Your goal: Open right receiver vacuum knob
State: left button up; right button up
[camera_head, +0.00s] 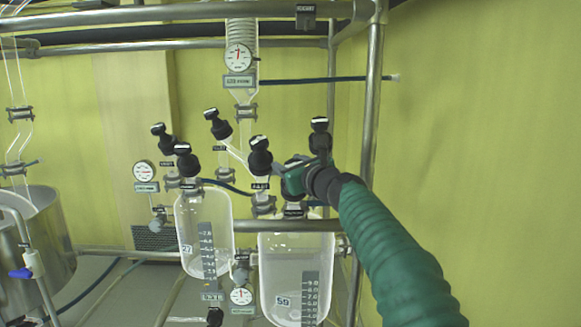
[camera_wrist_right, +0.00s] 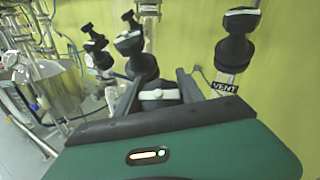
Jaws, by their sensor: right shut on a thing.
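The right receiver (camera_head: 297,270) is a clear glass vessel with a grey scale, below my right arm. Several black knobs with white tops stand above the receivers. My right gripper (camera_head: 283,172), at the end of the green arm, is at one knob (camera_head: 293,163) above the right receiver. In the right wrist view, the two dark fingers (camera_wrist_right: 160,92) are on either side of this knob's white-topped head (camera_wrist_right: 158,95), shut on it. The gripper hides most of the knob and its label. My left gripper is not in view.
A knob labelled VENT (camera_wrist_right: 235,50) stands close to the right of the fingers. Another black knob (camera_head: 260,155) is just left of the gripper. A vertical steel post (camera_head: 373,90) and a horizontal rail (camera_head: 270,225) are nearby. The left receiver (camera_head: 203,235) is beside the right one.

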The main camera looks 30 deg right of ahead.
jog(key=shift+r+n+y+p, duration=0.15)
jog(key=shift+n+y+p, duration=0.5)
jog(key=shift+n+y, duration=0.5)
jog(key=n+g+y+p, duration=0.1)
jog(key=n+y+p, duration=0.1)
jog(key=p, duration=0.2)
jog(key=a+n+g+y+p, duration=0.1)
jog(key=n+g+y+p, duration=0.1)
jog(key=p, duration=0.3)
jog(key=n+g+y+p, duration=0.1)
jog(key=n+y+p, duration=0.2)
jog(key=n+p, duration=0.1)
jog(key=shift+s+a+f+g+p, duration=0.25)
jog(key=shift+g+p, duration=0.15)
jog(key=shift+p, duration=0.1)
jog(key=shift+f+n+y+p, duration=0.25)
jog(key=shift+n+p, duration=0.2)
jog(key=shift+a, duration=0.1)
jog(key=o, duration=1.4)
jog(key=shift+f, duration=0.1)
